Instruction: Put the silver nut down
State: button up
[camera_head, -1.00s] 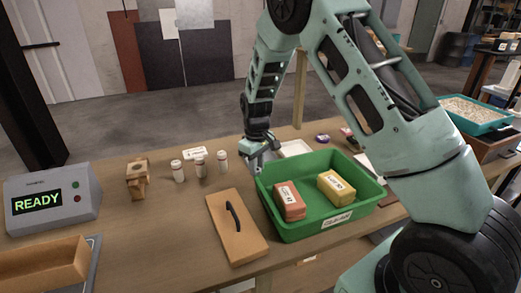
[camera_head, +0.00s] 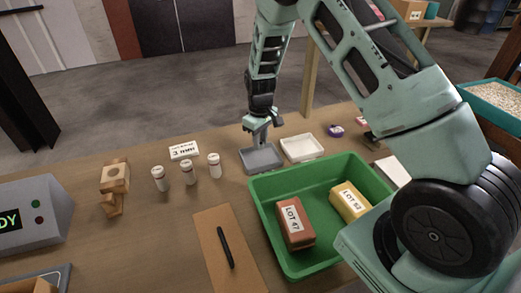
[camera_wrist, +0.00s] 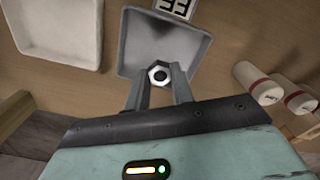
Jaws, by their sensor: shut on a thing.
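The silver nut (camera_wrist: 158,75) is a small bright hexagon with a dark hole, seen in the wrist view. My gripper (camera_wrist: 158,82) is shut on it, with the nut between the fingertips. In the head view my gripper (camera_head: 260,143) points down at the grey tray (camera_head: 263,160). In the wrist view the nut shows in front of the near part of that grey tray (camera_wrist: 165,22). I cannot tell whether the nut touches the tray floor. The nut cannot be made out in the head view.
A white tray (camera_head: 302,148) stands right of the grey tray. A green bin (camera_head: 262,215) with a red and a yellow block is in front. Several white bottles (camera_head: 188,173) stand to the left, by a printed card (camera_head: 184,151). A wooden board (camera_head: 215,245) lies in front.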

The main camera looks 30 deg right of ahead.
aim_at(260, 160)
jog(key=shift+f+p, duration=0.75)
jog(key=shift+f, duration=2.15)
jog(key=shift+f, duration=0.1)
jog(key=o, duration=1)
jog(key=shift+c, duration=0.2)
